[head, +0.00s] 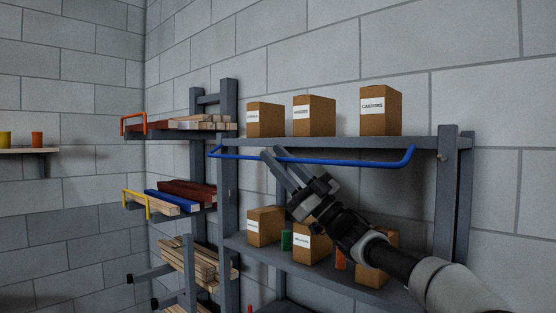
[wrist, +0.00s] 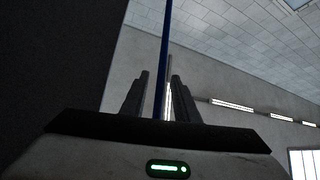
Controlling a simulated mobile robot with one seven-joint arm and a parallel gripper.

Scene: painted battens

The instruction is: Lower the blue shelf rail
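The blue shelf rail (head: 350,162) runs along the front of the upper grey shelf, a long bar with bent ends. It looks raised, close to the shelf board's level. My gripper (head: 271,151) is at the left half of the rail, reaching up from below right, its fingertips at the rail. In the wrist view the blue rail (wrist: 165,45) passes between the two separated fingers of my gripper (wrist: 160,80). The fingers look open, with a gap beside the rail. Whether either finger touches it cannot be told.
Cardboard boxes (head: 314,116) stand on the upper shelf (head: 330,142), above the rail. More boxes (head: 264,226) and small green and orange items stand on the lower shelf (head: 335,271), under my arm. A rack of battens (head: 187,190) with orange and yellow handles stands left.

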